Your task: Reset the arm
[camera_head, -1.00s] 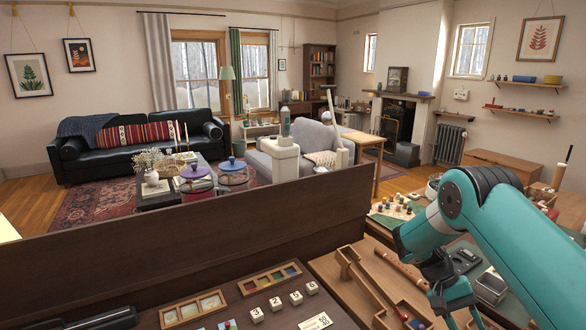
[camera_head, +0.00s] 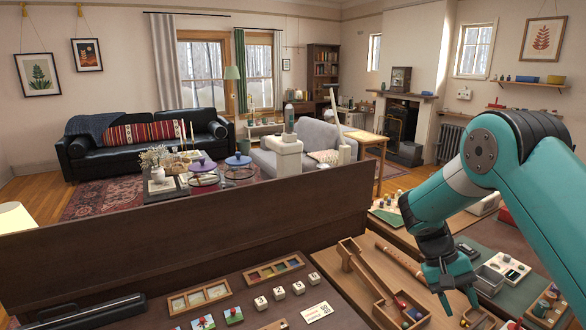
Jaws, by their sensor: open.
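My teal arm (camera_head: 500,160) comes in from the right edge, bent at a dark-capped joint, with its forearm sloping down to the left. My gripper (camera_head: 458,304) points down at its end, open, with nothing seen between its fingers. It is over the right part of the table, beside a wooden tray (camera_head: 350,262) with compartments. Whether the fingertips touch anything below cannot be told.
A dark wooden panel (camera_head: 200,240) stands behind the table. Several dice (camera_head: 279,293), framed tiles (camera_head: 199,297) and a card (camera_head: 317,311) lie left of the tray. A wooden flute (camera_head: 398,260) and a grey metal box (camera_head: 487,281) are close to the gripper.

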